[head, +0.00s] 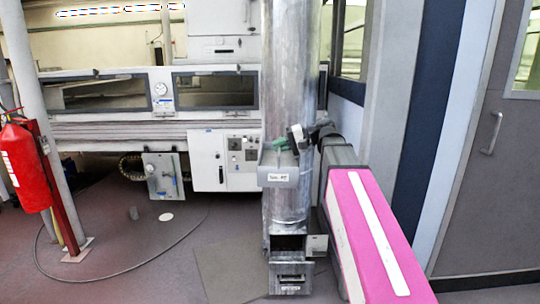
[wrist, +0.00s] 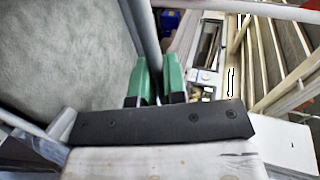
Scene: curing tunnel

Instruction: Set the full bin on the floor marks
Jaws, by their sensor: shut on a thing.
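A grey bin (head: 278,172) with a white label on its front is in front of the silver duct in the head view, well above the floor. My gripper (head: 280,143), with green fingertips, is at the bin's top edge. In the wrist view the green fingers (wrist: 153,80) are shut on a grey wall or rim of the bin. A rough grey surface (wrist: 65,50) beside that rim looks like the bin's contents. A second grey box (head: 291,284) with a handle and label stands low at the foot of the duct. I cannot make out floor marks.
The silver duct (head: 290,60) has a dark opening near its bottom. A machine with a control panel (head: 240,160) is behind. A red extinguisher (head: 25,165) on a post is at left. A cable (head: 110,278) curves over the open floor at left. A door (head: 490,190) is at right.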

